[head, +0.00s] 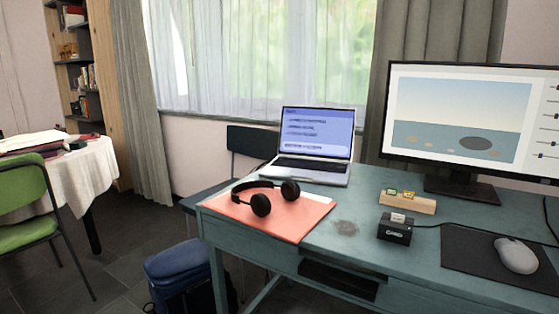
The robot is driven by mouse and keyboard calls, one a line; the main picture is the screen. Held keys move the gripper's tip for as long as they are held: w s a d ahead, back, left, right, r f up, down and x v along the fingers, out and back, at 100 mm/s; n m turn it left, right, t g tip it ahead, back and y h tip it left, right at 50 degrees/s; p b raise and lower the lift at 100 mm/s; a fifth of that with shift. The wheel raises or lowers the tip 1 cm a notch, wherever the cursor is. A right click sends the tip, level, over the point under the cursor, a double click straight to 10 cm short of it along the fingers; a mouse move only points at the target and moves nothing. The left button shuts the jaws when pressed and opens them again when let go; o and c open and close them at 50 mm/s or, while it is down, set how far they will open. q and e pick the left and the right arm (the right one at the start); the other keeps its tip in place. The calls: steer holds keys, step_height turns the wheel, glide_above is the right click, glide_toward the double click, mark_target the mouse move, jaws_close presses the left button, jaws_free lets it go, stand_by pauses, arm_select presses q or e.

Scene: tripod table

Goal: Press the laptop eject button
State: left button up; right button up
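An open laptop (312,147) stands at the back left of the teal desk (350,205), its screen lit with a few lines of blurred text. Its keyboard faces me. I cannot make out an eject button on the laptop. A small black box (395,231) with a light top piece and white lettering, too small to read, sits near the desk's front edge. A wooden block (408,203) with small green and yellow pieces on it is just behind the box. Neither of my grippers shows in the head view.
Black headphones (262,198) lie on an orange folder (285,222) at the desk's left. A monitor (470,120) stands at the right, with a white mouse (516,255) on a dark mat (480,258). A blue bag (183,272) is on the floor left of the desk.

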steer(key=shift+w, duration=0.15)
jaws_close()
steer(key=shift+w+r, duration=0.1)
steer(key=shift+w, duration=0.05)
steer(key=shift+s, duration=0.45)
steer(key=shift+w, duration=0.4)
